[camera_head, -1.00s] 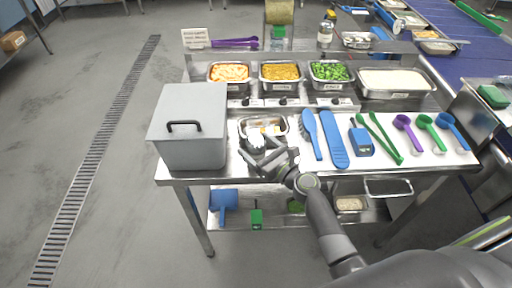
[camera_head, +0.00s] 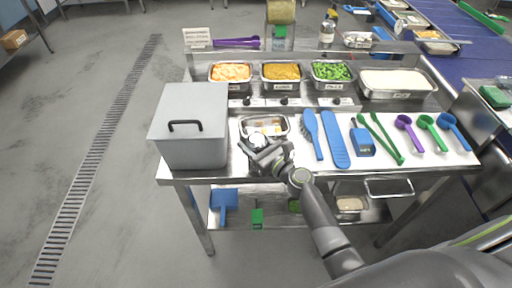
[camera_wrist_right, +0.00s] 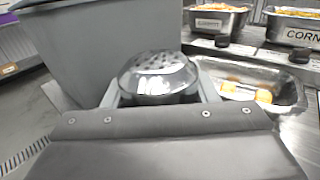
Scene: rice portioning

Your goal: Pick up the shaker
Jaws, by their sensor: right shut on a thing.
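The shaker, with a rounded, perforated metal top, shows small in the head view (camera_head: 257,139). It fills the middle of the right wrist view (camera_wrist_right: 158,72). My right gripper (camera_head: 257,152) is shut on the shaker, with one finger on each side of it in the wrist view (camera_wrist_right: 160,94). The shaker is just in front of the small metal tray, to the right of the grey box. Its lower part is hidden by my gripper. My left gripper is not in view.
A grey lidded box (camera_head: 193,136) stands close on the left. The small metal tray (camera_head: 285,133) holds a few items behind the gripper. Food pans (camera_head: 281,87) line the back.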

